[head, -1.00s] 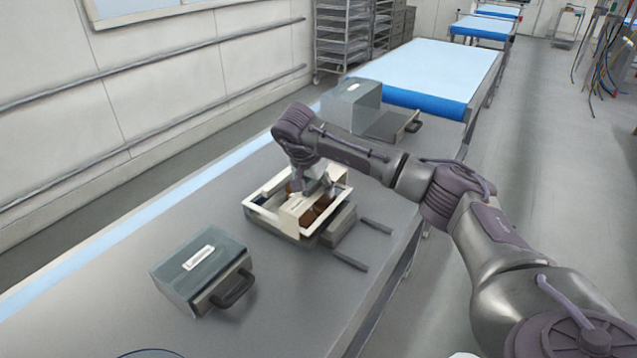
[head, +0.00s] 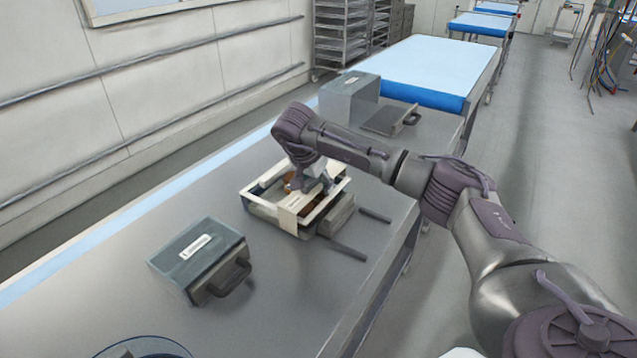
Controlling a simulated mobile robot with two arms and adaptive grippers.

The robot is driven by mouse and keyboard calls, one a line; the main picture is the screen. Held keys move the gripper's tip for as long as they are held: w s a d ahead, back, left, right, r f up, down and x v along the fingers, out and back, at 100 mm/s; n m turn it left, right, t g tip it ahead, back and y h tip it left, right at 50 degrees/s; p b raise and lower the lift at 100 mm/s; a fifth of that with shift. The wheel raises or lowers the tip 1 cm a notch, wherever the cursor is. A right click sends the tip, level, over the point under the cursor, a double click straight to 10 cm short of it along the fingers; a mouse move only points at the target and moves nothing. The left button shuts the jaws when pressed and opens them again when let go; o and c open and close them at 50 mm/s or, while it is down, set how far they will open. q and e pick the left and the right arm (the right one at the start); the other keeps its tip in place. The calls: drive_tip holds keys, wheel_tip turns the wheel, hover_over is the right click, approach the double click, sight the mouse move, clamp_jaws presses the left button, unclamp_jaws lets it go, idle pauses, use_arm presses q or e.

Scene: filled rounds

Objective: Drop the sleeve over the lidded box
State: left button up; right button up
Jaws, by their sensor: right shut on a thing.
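My right gripper (head: 314,184) points down over a white-rimmed tray (head: 256,203) in the middle of the table. It is shut on a cream piece, seemingly the sleeve (head: 291,208), whose pale face shows at the tray's near side. Brown surfaces, possibly the lidded box (head: 315,209), show inside the rim beside the cream piece. The gripper and wrist hide much of them. I cannot tell whether the sleeve is around the box or only above it. My left gripper is not in view.
A grey box with a black handle (head: 198,255) stands at the near left, and a similar one (head: 350,98) stands behind the arm. A round dish (head: 145,350) is cut off at the bottom edge. Two dark bars (head: 342,250) lie right of the tray.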

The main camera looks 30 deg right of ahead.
drive_tip(key=shift+s+a+f, duration=0.15)
drive_tip(key=shift+a+f, duration=0.05)
drive_tip(key=shift+f, duration=0.3)
drive_tip(key=shift+s+a+f, duration=0.1)
drive_tip(key=shift+a+f, duration=0.1)
drive_tip(key=shift+f, duration=0.25)
drive_tip(key=o, duration=0.9)
drive_tip(key=shift+f, duration=0.1)
drive_tip(key=shift+o, duration=1.4)
drive_tip(key=shift+w+f+g, duration=0.15)
drive_tip(key=shift+w+g, duration=0.1)
drive_tip(key=shift+g, duration=0.05)
drive_tip(key=shift+w+f, duration=0.1)
drive_tip(key=shift+w, duration=0.05)
drive_tip(key=shift+o, duration=1.3)
drive_tip(key=shift+r, duration=0.2)
drive_tip(key=shift+d, duration=0.1)
drive_tip(key=shift+r, duration=0.15)
